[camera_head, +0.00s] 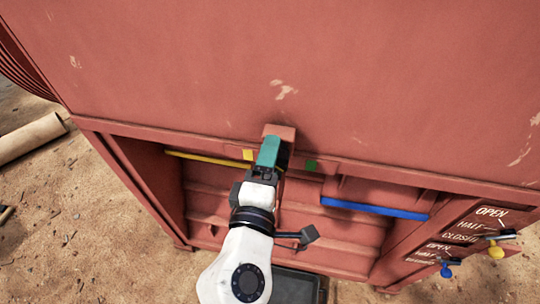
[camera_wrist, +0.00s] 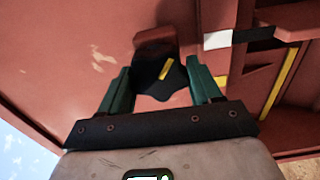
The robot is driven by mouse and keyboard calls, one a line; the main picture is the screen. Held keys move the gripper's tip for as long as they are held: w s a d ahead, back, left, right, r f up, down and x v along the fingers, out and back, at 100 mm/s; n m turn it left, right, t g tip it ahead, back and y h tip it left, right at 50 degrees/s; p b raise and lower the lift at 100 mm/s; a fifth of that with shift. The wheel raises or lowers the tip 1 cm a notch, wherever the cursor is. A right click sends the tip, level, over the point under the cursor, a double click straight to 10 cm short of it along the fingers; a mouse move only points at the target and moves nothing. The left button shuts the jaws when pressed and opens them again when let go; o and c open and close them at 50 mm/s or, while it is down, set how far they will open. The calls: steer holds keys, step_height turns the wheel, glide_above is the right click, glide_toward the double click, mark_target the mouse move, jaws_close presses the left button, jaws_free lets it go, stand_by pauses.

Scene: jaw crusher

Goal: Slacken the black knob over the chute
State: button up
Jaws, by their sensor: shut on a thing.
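The black knob (camera_wrist: 150,76) is a lobed knob with a yellow mark on its face. In the wrist view it sits between the two green fingers of my gripper (camera_wrist: 158,72), which are shut on it. In the head view my gripper (camera_head: 268,152) reaches up to a red block (camera_head: 279,131) on the front of the machine, above the chute opening. There the fingers hide most or all of the knob. The yellow mark on the knob is tilted in the wrist view.
A yellow bar (camera_head: 208,160) and a blue bar (camera_head: 375,209) run along the opening's upper edge. Yellow and green (camera_head: 311,165) patches flank the block. A panel lettered OPEN, HALF, CLOSED (camera_head: 470,232) with yellow and blue knobs stands at right. A pipe (camera_head: 30,138) lies on the sand.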

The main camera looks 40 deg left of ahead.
stand_by(0.4)
steer(key=o, duration=1)
steer(key=shift+c, duration=0.2)
steer(key=b+v, duration=0.2)
steer(key=v, duration=0.9)
steer(key=shift+a, duration=0.15)
